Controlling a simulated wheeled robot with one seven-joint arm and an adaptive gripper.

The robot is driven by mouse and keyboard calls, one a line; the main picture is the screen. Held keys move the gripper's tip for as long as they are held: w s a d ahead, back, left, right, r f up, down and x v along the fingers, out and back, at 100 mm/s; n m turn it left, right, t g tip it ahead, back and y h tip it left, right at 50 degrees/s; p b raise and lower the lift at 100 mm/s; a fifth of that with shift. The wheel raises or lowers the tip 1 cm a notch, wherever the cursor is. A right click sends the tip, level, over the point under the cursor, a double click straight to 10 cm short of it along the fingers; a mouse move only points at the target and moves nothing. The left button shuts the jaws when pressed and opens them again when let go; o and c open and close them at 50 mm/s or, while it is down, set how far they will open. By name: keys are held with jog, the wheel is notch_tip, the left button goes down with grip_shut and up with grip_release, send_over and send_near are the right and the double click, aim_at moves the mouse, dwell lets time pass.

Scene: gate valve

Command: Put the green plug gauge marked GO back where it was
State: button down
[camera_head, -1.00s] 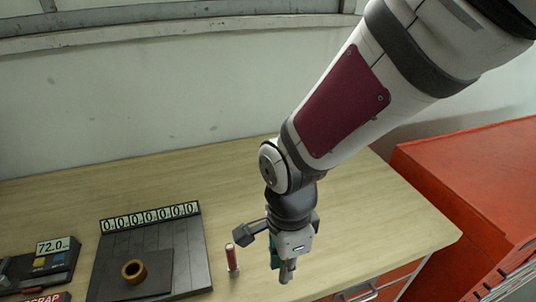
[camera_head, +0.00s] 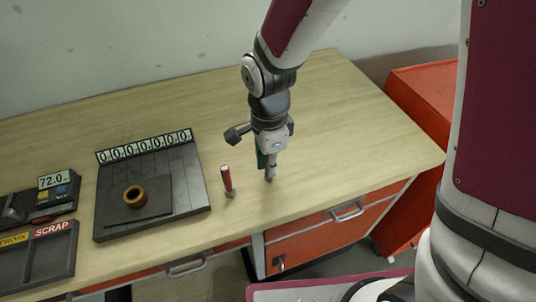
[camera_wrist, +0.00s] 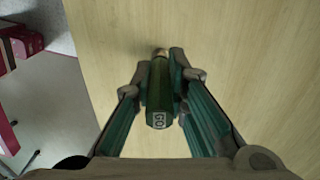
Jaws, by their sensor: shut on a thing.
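The green plug gauge (camera_wrist: 160,85) is between the fingers of my gripper (camera_wrist: 162,82), with GO on its near end face and a metal tip at its far end. My gripper (camera_head: 268,165) is shut on it, pointing down at the front part of the wooden table. In the head view the gauge is hard to tell from the green finger pads. I cannot tell whether its lower end touches the table. A red-handled gauge (camera_head: 227,180) stands upright just left of my gripper, apart from it.
A dark plate (camera_head: 190,190) with a brass ring (camera_head: 134,196) and a row of zero counters lies to the left. A SCRAP tray (camera_head: 45,255) and a 72.0 display (camera_head: 54,180) are further left. The wooden table (camera_head: 340,120) is clear behind and right of my gripper.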

jog(key=shift+f, duration=0.1)
jog(key=c, duration=1.6)
grip_release()
notch_tip(320, 180, up, 11)
jog(key=shift+r, duration=0.15)
jog(key=shift+d+r, duration=0.1)
jog(key=shift+r, duration=0.55)
jog(key=shift+s+d+r+n+t, duration=0.9)
jog(key=shift+s+d+r+n, duration=1)
jog(key=shift+d+n, duration=0.65)
jog(key=shift+s+d+r+n+t, duration=0.9)
jog(key=shift+s+d+r+n, duration=1)
jog(key=shift+d+n, duration=0.7)
jog(key=shift+s+d+r+n+t, duration=0.9)
jog(key=shift+s+d+r+n, duration=0.7)
jog(key=shift+s+d+n, duration=0.95)
